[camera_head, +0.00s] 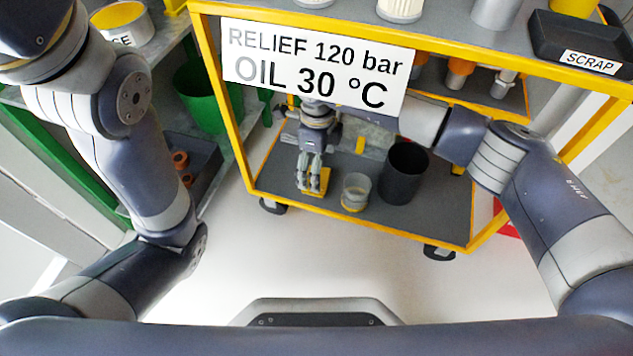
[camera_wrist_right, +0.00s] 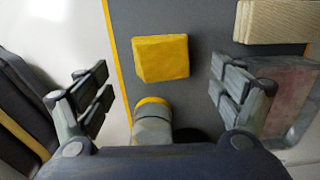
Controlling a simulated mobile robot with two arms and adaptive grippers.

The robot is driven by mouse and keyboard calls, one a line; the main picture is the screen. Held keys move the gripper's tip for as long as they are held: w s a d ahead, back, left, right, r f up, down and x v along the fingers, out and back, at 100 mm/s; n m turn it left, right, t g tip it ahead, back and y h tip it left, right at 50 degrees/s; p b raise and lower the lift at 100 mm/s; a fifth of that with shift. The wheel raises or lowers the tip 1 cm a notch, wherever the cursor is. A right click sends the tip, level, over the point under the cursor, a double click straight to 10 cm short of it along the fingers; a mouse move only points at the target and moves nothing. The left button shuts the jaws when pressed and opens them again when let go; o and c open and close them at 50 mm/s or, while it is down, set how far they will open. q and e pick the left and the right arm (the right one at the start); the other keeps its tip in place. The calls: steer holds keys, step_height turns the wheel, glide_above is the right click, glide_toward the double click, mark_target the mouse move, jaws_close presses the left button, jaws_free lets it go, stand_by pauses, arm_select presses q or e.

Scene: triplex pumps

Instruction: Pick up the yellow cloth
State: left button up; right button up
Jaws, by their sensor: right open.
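The yellow cloth (camera_head: 325,180) lies on the lower shelf of the yellow-framed cart, near its front left; it looks like a thick folded block. In the right wrist view the yellow cloth (camera_wrist_right: 160,57) shows ahead of the fingers, with nothing gripping it. My right gripper (camera_head: 309,186) reaches down beneath the sign, close to the cloth. In the wrist view my right gripper (camera_wrist_right: 160,95) is open, its fingers wide apart and empty. My left arm shows at the left, but its gripper is out of the head view.
A white sign (camera_head: 315,68) hides part of the shelf. A wooden block (camera_wrist_right: 275,21) and a reddish-grey object (camera_wrist_right: 287,88) lie beside the right gripper.

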mark_target(325, 173)
step_height(325, 173, down, 5)
steer(key=b, duration=0.4)
steer(key=shift+d, duration=0.1)
steer(key=shift+r, duration=0.1)
steer(key=c, duration=1)
